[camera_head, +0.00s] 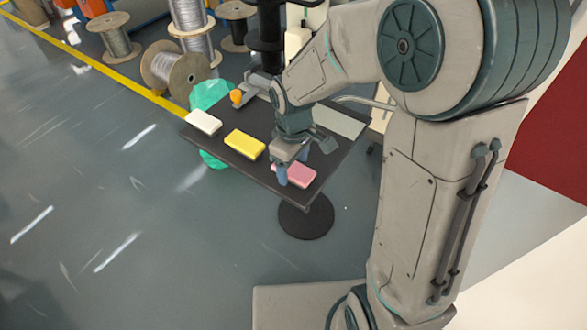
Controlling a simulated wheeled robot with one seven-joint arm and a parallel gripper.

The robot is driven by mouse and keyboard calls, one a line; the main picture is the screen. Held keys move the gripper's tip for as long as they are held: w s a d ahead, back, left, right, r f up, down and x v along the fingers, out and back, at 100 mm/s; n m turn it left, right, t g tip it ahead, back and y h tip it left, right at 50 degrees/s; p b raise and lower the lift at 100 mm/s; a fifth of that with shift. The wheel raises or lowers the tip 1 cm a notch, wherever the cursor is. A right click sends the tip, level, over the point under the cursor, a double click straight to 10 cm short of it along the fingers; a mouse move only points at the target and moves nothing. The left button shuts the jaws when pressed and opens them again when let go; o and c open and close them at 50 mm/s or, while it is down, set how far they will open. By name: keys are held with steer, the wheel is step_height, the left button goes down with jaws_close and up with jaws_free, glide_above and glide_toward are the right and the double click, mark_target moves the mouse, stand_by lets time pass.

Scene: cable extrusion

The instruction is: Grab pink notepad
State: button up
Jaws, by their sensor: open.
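The pink notepad (297,175) lies flat on the dark table near its front right corner. My gripper (291,175) is over the table at the notepad's left end, pointing down. The jaws are open, with one blue-grey fingertip in front of the notepad's left edge and the other behind it. The gripper hides part of the notepad's left side. I cannot tell whether the fingers touch it.
A yellow block (244,144) and a white block (204,122) lie left on the dark table (224,155). An orange object (236,97) stands at the back. A grey sheet (340,122) lies at the right. Cable spools (176,68) stand behind; the floor at left is clear.

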steer(key=c, duration=1.1)
steer(key=shift+o, duration=0.2)
steer(key=shift+r, duration=0.1)
